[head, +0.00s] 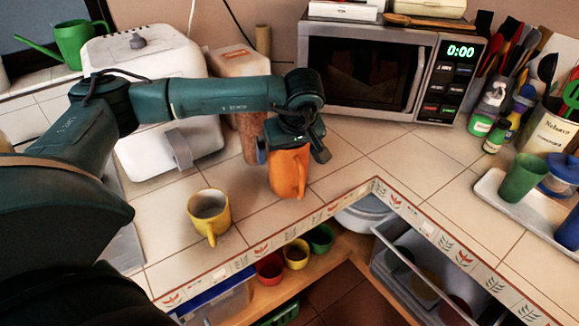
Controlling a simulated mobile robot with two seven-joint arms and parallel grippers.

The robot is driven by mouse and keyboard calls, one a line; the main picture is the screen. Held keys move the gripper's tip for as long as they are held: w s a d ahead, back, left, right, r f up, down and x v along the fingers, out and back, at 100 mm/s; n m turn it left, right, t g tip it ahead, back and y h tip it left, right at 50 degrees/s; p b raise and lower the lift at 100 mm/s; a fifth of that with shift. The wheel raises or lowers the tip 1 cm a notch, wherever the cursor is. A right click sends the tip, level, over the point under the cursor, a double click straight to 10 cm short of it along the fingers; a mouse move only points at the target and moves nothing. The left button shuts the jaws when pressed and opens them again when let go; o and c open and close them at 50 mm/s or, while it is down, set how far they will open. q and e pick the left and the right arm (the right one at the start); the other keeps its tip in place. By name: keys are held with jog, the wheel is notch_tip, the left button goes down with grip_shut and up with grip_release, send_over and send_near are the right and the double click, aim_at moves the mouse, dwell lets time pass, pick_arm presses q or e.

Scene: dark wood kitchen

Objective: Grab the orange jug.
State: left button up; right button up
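The orange jug (289,174) stands upright on the tiled counter in front of the microwave, its handle facing me. My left gripper (291,150) is directly above it and hides its rim. One finger shows on the left of the jug's top and one on the right, spread wide. The fingers look open around the top, with no clear grip on it. My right gripper is not in view.
A yellow mug (209,212) stands left of the jug, near the counter's front edge (262,246). A silver microwave (365,70) is behind on the right. A white appliance (150,60) and a tall container (240,65) stand behind my arm. Counter right of the jug is clear.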

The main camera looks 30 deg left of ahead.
pick_arm(q)
jog(key=shift+c, duration=0.2)
jog(key=c, duration=1.1)
jog(key=shift+c, duration=0.2)
